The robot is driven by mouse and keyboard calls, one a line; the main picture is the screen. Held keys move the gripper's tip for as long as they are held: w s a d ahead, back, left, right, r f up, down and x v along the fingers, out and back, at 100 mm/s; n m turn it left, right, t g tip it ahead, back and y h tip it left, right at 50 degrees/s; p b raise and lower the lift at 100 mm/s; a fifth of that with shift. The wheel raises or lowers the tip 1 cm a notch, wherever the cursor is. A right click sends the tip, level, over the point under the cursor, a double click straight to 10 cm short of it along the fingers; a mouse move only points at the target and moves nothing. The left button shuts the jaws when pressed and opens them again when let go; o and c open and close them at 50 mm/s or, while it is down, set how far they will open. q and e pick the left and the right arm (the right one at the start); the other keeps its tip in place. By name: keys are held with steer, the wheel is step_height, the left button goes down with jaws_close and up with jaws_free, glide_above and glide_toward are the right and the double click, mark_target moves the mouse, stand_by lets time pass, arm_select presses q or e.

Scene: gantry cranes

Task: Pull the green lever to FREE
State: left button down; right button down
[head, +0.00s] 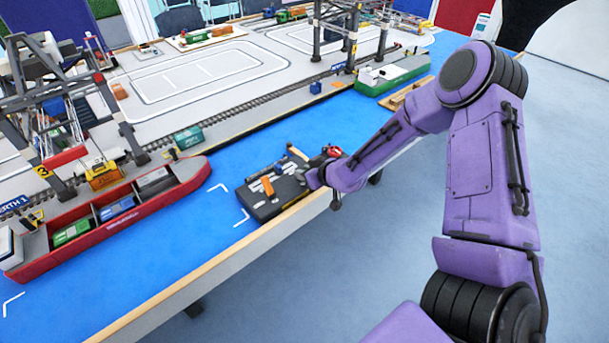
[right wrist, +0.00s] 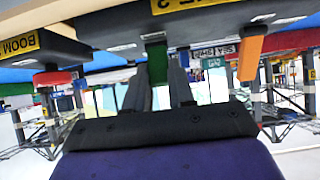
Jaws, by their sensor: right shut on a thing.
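The control box (head: 262,207) is a dark console on the blue table near its front edge. An orange lever (head: 267,187) stands on it; it also shows in the right wrist view (right wrist: 250,58). The green lever (right wrist: 157,60) shows in the middle of the right wrist view, between the grey fingers of my right gripper (right wrist: 158,82), which is shut on it. In the head view my right gripper (head: 313,178) is at the right side of the box and the green lever is hidden. No FREE label can be read. My left gripper is out of view.
A red knob (right wrist: 52,78) sits by a BOOM label; a red knob (head: 334,152) also shows beyond my wrist. A red ship (head: 140,205) lies to the left, a green ship (head: 393,73) behind. Gantry cranes (head: 60,110) stand along the quay. Blue table surface (head: 200,245) is clear.

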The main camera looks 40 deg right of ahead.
steer(key=shift+s+f, duration=0.3)
steer(key=shift+f, duration=0.05)
steer(key=c, duration=1.1)
jaws_free()
steer(key=shift+o, duration=0.7)
steer(key=shift+w+r, duration=0.1)
steer(key=shift+w, duration=0.05)
steer(key=shift+s+r, duration=0.35)
steer(key=v, duration=0.9)
steer(key=shift+s, duration=0.4)
steer(key=shift+d, duration=0.15)
